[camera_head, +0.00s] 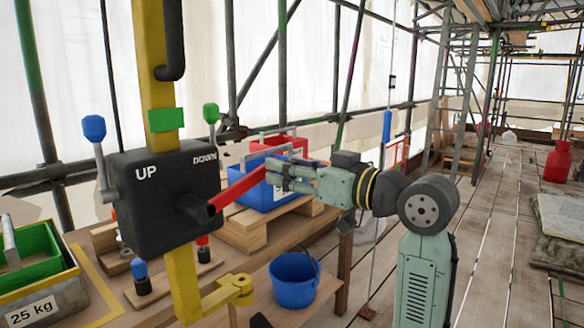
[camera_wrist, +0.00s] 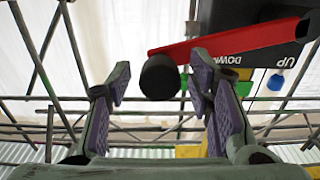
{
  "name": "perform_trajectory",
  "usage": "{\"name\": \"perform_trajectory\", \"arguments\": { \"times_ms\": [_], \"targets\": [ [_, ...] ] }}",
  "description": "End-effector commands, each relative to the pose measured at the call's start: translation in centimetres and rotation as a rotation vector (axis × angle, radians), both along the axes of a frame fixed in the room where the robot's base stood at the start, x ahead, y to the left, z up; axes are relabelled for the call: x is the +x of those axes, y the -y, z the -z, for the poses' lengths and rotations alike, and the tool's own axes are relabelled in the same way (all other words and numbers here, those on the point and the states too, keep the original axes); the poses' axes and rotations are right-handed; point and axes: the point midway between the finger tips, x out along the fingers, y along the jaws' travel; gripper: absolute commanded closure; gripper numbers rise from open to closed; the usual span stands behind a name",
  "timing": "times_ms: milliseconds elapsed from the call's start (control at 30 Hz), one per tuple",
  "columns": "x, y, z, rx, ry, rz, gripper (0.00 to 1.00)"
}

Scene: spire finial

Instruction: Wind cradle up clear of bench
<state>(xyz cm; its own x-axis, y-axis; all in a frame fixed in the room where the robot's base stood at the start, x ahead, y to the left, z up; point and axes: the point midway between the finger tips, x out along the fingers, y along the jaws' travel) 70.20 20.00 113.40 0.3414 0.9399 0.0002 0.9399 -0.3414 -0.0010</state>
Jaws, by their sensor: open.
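A black winch box (camera_head: 160,195) marked UP and DOWN is fixed on a yellow post (camera_head: 152,60). Its red crank arm (camera_head: 238,187) slopes up to the right towards my gripper (camera_head: 285,175). In the wrist view, the crank's black knob (camera_wrist: 160,77) stands between the spread fingers of my gripper (camera_wrist: 158,90), near their tips. The fingers are open, with gaps beside the knob. A blue-topped lever (camera_head: 95,130) stands left of the box and a green-topped one (camera_head: 211,114) right. I cannot tell which thing is the cradle.
A 25 kg box (camera_head: 45,300) with a green tub (camera_head: 30,258) is at lower left on the bench (camera_head: 85,240). A blue bucket (camera_head: 292,282) is below my gripper. Scaffold poles stand behind; the right walkway is mostly open.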

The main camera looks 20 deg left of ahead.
Motion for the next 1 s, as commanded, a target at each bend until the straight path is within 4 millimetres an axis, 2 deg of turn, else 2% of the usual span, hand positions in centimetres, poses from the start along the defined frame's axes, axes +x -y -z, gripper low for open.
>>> {"name": "perform_trajectory", "arguments": {
  "times_ms": [67, 767, 1000],
  "targets": [
    [0.00, 0.01, 0.01, 0.000, 0.000, 0.000, 0.53],
    [-0.01, 0.05, 0.00, 0.000, 0.000, 0.000, 1.00],
    [-0.01, 0.05, 0.00, 0.000, 0.000, 0.000, 1.00]
  ]
}}
